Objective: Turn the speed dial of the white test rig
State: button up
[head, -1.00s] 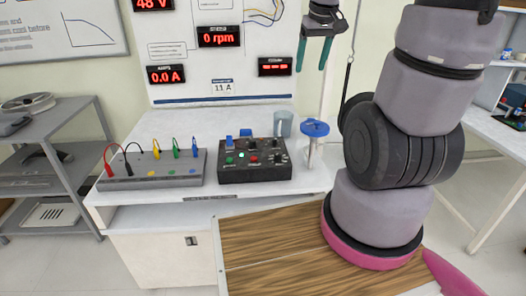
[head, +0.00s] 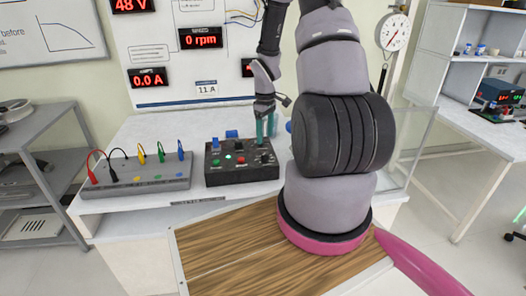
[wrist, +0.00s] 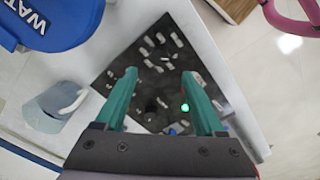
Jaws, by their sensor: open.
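The white test rig's bench (head: 160,130) carries a dark control box (head: 222,177), with a lit green button, a red button and small knobs on its sloped top. The box also shows in the wrist view (wrist: 150,50). I cannot read which knob is the speed dial. My gripper (head: 266,136) points down over the right part of the box, its teal fingers open and empty. In the wrist view, my gripper (wrist: 159,77) spans part of the box's top, with dark knobs blurred between the fingers. I cannot tell whether the fingers touch any knob.
A grey terminal box (head: 140,183) with colored leads stands left of the control box. A clear cup (wrist: 58,107) and a blue labelled object (wrist: 45,22) stand close to the box. The rpm display (head: 200,38) reads 0. My arm hides the bench's right part.

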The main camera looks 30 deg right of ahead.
aim_at(265, 153)
notch_tip(265, 153, down, 8)
jog(key=shift+r, duration=0.2)
grip_shut()
